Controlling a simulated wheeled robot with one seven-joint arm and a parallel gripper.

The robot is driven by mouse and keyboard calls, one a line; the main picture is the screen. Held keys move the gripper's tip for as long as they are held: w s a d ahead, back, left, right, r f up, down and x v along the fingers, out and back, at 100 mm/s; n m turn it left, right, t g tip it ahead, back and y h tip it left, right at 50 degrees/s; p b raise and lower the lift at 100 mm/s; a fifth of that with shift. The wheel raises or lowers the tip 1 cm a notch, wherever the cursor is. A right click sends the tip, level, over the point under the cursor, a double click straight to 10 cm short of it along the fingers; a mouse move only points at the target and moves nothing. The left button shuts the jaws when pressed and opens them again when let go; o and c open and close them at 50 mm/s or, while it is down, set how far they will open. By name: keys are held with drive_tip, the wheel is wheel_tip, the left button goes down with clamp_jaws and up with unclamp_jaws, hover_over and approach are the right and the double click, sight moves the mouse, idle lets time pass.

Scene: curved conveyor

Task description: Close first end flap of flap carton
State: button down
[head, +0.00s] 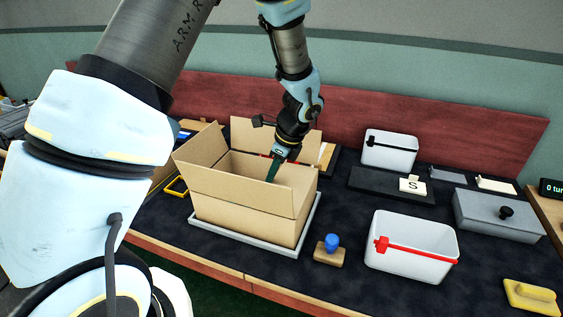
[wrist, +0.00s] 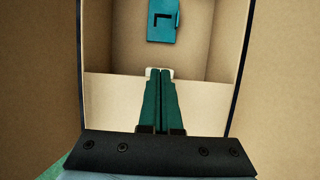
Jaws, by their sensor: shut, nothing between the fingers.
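The flap carton (head: 240,213) is a brown open-topped box near the middle of the head view. Its left flap (head: 200,147) stands up, and a back flap (head: 250,138) stands up behind the opening. My gripper (head: 271,178) points down at the carton's opening, its teal fingers shut and empty. In the wrist view the shut fingers (wrist: 160,78) lie over the cardboard, with carton walls (wrist: 280,80) on both sides. A teal item with a dark mark (wrist: 163,20) lies inside the carton. Whether the fingertips touch a flap cannot be told.
The carton stands on a grey tray (head: 207,226). A blue-knobbed stamp (head: 331,248) and a white bin with a red clip (head: 412,248) stand to its right. Another white bin (head: 389,150) is behind, before a red back panel (head: 440,120). Dark table shows between them.

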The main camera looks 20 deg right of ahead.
drive_tip(key=shift+a, duration=0.1)
wheel_tip(320, 180, up, 6)
drive_tip(key=p, duration=0.6)
drive_tip(key=shift+r, duration=0.2)
wheel_tip(320, 180, up, 9)
drive_tip(key=b, duration=0.4)
drive_tip(key=s+a+n+h, duration=0.1)
drive_tip(key=s+a+n, duration=0.1)
drive_tip(key=a+n, duration=1)
drive_tip(key=s+a+f+n+g+h, duration=0.1)
drive_tip(key=s+a+n+h, duration=0.1)
drive_tip(key=a+n, duration=1.1)
drive_tip(key=s+a, duration=0.1)
drive_tip(key=a, duration=0.3)
drive_tip(key=shift+s+f+n, duration=0.2)
drive_tip(key=shift+f+n, duration=0.05)
drive_tip(key=shift+n, duration=0.05)
drive_tip(key=shift+w+d, duration=0.1)
drive_tip(key=shift+w, duration=0.05)
